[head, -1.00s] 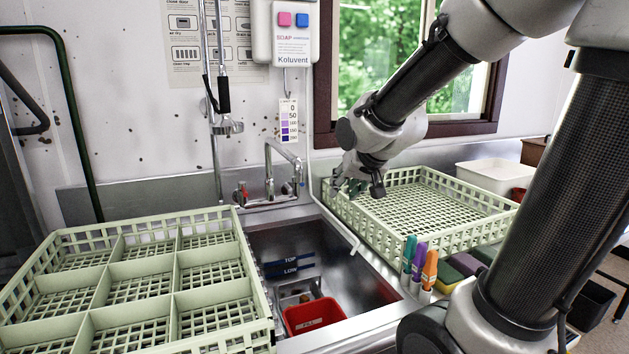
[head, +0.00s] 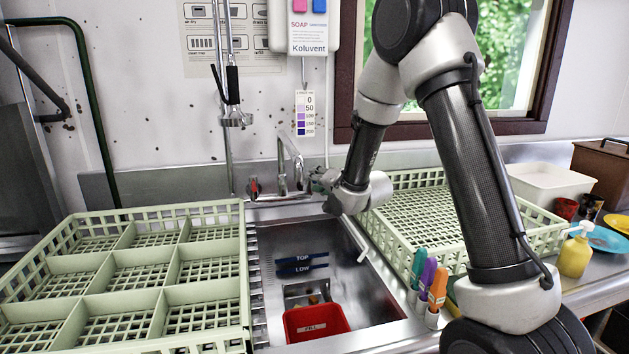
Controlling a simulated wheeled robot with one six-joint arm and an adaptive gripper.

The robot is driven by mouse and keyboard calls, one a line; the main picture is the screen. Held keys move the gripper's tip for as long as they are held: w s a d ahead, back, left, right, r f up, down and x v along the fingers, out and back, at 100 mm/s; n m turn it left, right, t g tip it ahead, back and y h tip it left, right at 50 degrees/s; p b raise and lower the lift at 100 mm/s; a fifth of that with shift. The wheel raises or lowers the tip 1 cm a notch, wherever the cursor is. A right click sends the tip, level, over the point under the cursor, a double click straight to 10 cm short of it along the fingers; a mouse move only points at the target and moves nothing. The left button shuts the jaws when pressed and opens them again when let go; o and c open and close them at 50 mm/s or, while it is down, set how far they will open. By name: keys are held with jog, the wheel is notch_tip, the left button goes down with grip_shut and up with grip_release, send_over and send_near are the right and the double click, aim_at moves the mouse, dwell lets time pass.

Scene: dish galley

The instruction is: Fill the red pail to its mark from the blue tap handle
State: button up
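The red pail (head: 318,318), with a label reading FILL, stands in the sink basin (head: 372,290) near its front. I cannot make out water in it. The steel tap (head: 283,160) stands at the back of the sink, and its red handle (head: 254,187) shows on the left. The blue handle is not clear; my gripper covers the tap's right side. My gripper (head: 318,181) is beside the tap, at the right. Its fingers are small and partly hidden, so I cannot tell whether they are open or touching the handle. No stream shows under the spout.
A divided green rack (head: 165,250) fills the left counter. Another green rack (head: 546,238) stands right of the sink, behind my arm. Markers (head: 428,277) stand at the sink's right edge. A hanging spray hose (head: 232,95) is left of the tap. A yellow soap bottle (head: 575,255) stands farther right.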

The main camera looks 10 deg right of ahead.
jog(key=shift+x, duration=1.1)
grip_shut()
jog(key=shift+w+d+n+g+y, duration=0.1)
jog(key=shift+d+n+g+y, duration=0.2)
jog(key=shift+n+y, duration=0.3)
jog(key=shift+s+d+n+g+y, duration=0.15)
jog(key=shift+n+g+y, duration=0.25)
jog(key=shift+y, duration=0.35)
jog(key=shift+w+d+n+g+y, duration=0.15)
jog(key=shift+d+n+g+y, duration=0.15)
jog(key=shift+n+y, duration=0.35)
grip_release()
